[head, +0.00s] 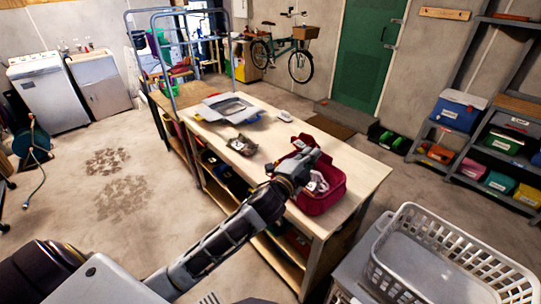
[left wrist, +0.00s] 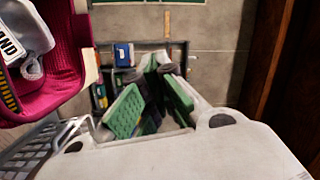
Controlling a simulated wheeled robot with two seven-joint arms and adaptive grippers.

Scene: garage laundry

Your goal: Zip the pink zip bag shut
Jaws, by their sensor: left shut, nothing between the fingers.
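The pink zip bag (head: 322,202) lies on the wooden table near its front right end. Its top is open, and pale items show inside. In the left wrist view the bag (left wrist: 72,62) fills the upper left corner, with a white lettered item inside and a dark strip with yellow marks along its left edge. My left gripper (head: 311,157) is above the bag in the head view, shut and empty. In the left wrist view its fingers (left wrist: 155,65) are to the right of the bag, apart from it. The arm hides part of the bag. My right gripper is out of view.
The table (head: 255,160) also carries a grey tray-like item (head: 226,108), a small patterned item (head: 242,145) and a small white item (head: 285,116). A grey laundry basket (head: 450,262) stands at the front right. Shelves (head: 490,150) line the right wall.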

